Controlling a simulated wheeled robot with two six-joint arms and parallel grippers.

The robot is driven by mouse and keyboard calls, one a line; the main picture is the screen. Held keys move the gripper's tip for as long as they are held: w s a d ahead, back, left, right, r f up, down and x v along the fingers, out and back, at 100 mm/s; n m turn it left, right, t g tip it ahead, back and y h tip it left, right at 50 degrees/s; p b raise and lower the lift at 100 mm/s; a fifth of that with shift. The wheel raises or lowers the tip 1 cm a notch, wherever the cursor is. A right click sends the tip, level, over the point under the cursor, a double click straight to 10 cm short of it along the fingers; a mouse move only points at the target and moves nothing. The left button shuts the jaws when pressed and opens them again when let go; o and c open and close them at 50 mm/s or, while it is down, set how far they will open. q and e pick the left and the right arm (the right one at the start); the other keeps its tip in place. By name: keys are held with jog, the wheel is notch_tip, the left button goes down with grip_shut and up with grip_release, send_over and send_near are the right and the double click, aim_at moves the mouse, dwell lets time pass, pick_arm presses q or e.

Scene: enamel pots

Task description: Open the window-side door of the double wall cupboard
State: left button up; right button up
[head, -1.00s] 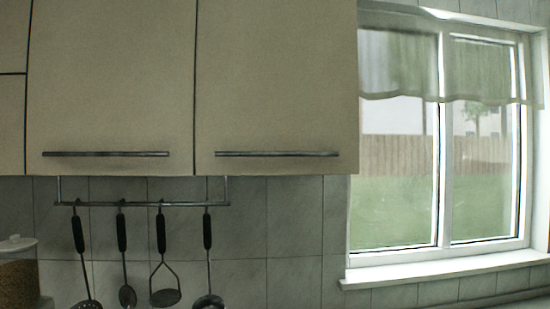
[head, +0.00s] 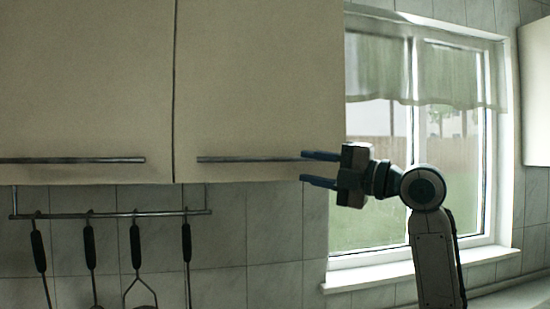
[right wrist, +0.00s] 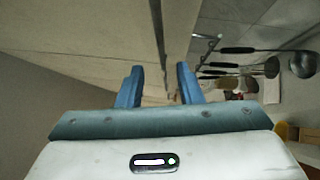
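The window-side door (head: 258,90) of the beige wall cupboard is the right one, and it is closed. Its long horizontal bar handle (head: 245,159) runs along the lower edge. My right gripper (head: 303,168) is at the door's lower right corner, coming from the window side. Its blue fingers are apart with nothing seen held; the upper one overlaps the handle's right end in the head view. Whether it touches the handle, I cannot tell. The open fingers also show in the right wrist view (right wrist: 159,75). My left gripper is out of view.
The left door (head: 85,80) is closed, with its own bar handle (head: 75,160). Below hangs a rail (head: 110,214) with several black-handled utensils. A window (head: 425,150) with a white sill is on the right. Another cupboard (head: 536,90) shows at the right edge.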

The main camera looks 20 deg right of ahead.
aim_at(268, 160)
jog(key=p+x, duration=0.3)
jog(key=x, duration=0.4)
jog(key=shift+w+a+r, duration=0.15)
jog(key=shift+a, duration=0.1)
jog(key=shift+w+a, duration=0.4)
jog(key=shift+w, duration=0.15)
jog(key=shift+c, duration=0.4)
grip_shut()
